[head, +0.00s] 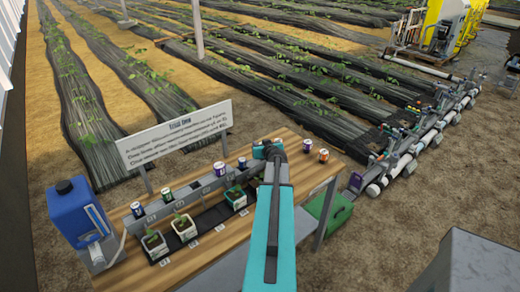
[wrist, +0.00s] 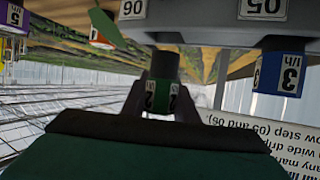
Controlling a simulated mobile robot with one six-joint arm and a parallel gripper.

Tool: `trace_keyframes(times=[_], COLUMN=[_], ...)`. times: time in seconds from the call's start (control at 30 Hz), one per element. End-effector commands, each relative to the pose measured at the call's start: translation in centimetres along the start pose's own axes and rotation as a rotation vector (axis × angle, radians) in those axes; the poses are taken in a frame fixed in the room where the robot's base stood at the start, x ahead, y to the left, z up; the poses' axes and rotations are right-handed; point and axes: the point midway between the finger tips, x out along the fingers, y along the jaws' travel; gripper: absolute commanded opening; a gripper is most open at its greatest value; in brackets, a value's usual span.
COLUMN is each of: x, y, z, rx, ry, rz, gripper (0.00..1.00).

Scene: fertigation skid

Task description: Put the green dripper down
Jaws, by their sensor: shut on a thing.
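The green dripper (wrist: 162,98), with a dark end and a label reading 2, is between the two fingers of my gripper (wrist: 160,100) in the wrist view. That view is upside down. My gripper is shut on the dripper, close to the grey rail (wrist: 200,34) with tags 05 and 06. I cannot tell whether the dripper touches the rail. In the head view my gripper (head: 268,150) is above the far side of the wooden bench (head: 212,252), and my arm hides the green dripper there.
An orange dripper (wrist: 100,38) and a purple 5 l/h dripper (wrist: 12,15) are nearby. Potted seedlings (head: 184,229), a blue jug (head: 75,212) and a sign (head: 175,135) stand around.

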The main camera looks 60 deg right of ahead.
Motion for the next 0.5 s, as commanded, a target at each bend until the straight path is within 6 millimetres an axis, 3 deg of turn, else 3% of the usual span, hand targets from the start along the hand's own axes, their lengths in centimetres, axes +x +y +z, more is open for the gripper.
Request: trace_keyframes(times=[0.43,0.5], x=[1.0,1.1], y=[0.3,0.2], z=[-0.5,0.4], rx=[0.000,0.001], ry=[0.000,-0.002], rz=[0.000,-0.001], gripper=[0.06,0.06])
